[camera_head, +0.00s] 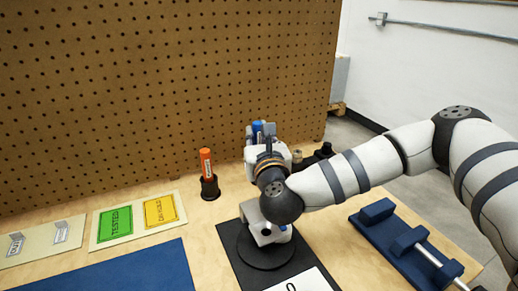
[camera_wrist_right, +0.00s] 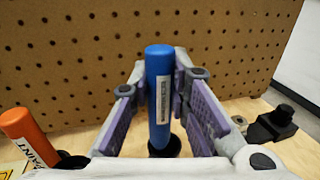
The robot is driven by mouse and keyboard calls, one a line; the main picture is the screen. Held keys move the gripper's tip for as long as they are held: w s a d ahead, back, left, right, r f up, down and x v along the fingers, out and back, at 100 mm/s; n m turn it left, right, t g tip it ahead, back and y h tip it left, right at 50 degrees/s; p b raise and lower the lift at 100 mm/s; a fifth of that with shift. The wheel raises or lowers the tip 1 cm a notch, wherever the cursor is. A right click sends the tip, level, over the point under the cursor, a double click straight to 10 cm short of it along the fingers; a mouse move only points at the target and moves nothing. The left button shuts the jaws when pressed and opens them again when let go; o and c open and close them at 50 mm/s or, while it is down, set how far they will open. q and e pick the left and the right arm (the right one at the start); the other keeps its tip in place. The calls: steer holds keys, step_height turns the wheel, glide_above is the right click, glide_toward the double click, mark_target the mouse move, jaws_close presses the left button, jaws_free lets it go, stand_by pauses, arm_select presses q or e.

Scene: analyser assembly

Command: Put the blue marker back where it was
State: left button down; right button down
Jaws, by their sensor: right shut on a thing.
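The blue marker (camera_head: 257,128) stands upright between the fingers of my right gripper (camera_head: 264,134). In the right wrist view, the blue marker (camera_wrist_right: 158,98) has a white label and sits between the purple pads of my right gripper (camera_wrist_right: 160,92), which is shut on it. A black holder (camera_wrist_right: 165,150) shows around or just behind the marker's lower end. I cannot tell whether the marker is fully seated in it. My left gripper is not in view.
An orange marker (camera_head: 206,162) stands in a black holder (camera_head: 210,187) to the left. A pegboard (camera_head: 150,90) rises behind. Green (camera_head: 116,222) and yellow (camera_head: 160,210) labelled cards lie at left. A black analyser base (camera_head: 265,250) is below my wrist. A blue fixture (camera_head: 385,240) is at right.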

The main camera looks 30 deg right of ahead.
steer(key=f, duration=0.4)
steer(key=shift+w+d, duration=0.2)
steer(key=shift+d, duration=0.2)
steer(key=shift+f+b, duration=0.2)
steer(key=shift+b, duration=0.1)
steer(key=c, duration=1.5)
jaws_free()
steer(key=shift+r, duration=0.1)
steer(key=shift+r, duration=0.35)
steer(key=v, duration=1)
steer(key=shift+s+a+f, duration=0.2)
steer(key=shift+s+f, duration=0.05)
steer(key=shift+s, duration=0.1)
steer(key=shift+s+a, duration=0.15)
steer(key=shift+s, duration=0.45)
